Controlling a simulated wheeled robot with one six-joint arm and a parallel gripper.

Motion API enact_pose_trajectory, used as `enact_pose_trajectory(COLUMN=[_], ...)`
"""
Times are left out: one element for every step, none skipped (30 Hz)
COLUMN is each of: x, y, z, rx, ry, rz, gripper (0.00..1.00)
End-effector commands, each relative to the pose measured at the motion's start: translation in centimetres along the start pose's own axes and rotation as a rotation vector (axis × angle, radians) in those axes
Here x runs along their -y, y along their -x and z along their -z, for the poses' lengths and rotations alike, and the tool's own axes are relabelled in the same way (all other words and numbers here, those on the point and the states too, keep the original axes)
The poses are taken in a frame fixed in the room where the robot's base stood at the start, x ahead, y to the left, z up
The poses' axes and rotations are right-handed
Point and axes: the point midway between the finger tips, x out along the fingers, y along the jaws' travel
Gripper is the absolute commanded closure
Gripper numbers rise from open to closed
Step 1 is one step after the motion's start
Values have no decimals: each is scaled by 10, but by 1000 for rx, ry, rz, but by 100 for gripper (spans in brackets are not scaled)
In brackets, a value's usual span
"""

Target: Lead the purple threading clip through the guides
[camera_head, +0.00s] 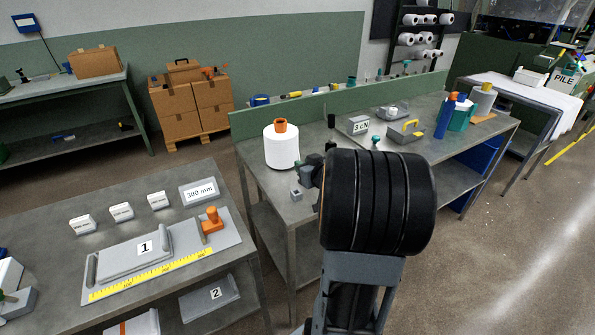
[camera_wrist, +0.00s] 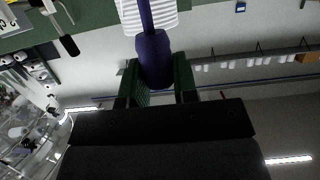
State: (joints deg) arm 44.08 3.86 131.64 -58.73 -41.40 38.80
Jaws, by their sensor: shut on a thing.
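The purple threading clip (camera_wrist: 153,58) is between the two green finger pads of my gripper (camera_wrist: 157,72) in the wrist view. The gripper is shut on it. A thin purple stem runs from the clip up to the top edge, in front of a white ribbed body (camera_wrist: 128,16). In the head view my gripper (camera_head: 308,172) is partly hidden behind my black arm link, and the clip cannot be made out. A white yarn cone (camera_head: 282,150) with an orange top stands on the bench just left of the gripper. I cannot clearly identify the guides.
The grey workbench (camera_head: 262,183) carries a small grey block (camera_head: 296,194), a grey tray with a yellow handle (camera_head: 406,132) and a blue bottle (camera_head: 446,117). A green panel (camera_head: 340,103) runs along its back. A second table (camera_head: 50,230) with a yellow ruler stands at left.

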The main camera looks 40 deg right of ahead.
Motion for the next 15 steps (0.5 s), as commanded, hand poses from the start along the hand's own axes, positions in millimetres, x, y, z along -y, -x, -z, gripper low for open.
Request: enact_pose_trajectory(x=[-6, -9, -14, -16, -21, -27, -31, -35, -40, -43, -47, -51, -53, -56, -58], y=[11, 17, 24, 29, 35, 43, 49, 54, 61, 66, 71, 76, 80, 84, 88], z=[13, 18, 23, 28, 28, 28, 29, 30, 31, 32, 33, 34, 34, 35, 36], rx=[-3, -3, -2, -1, 0, 0, 1, 0, 0, 1, 1, 0, 1, 1, 1], ry=[1, 3, 2, 2, 1, 0, -1, -2, -1, -1, -1, -1, -1, -1, 0], rz=[-5, -5, -6, -6, -7, -8, -7, -7, -7, -6, -6, -5, -5, -5, -3], gripper=[96, 96, 96, 96, 96, 96, 96, 96, 96, 96, 96, 96, 96, 96, 96])
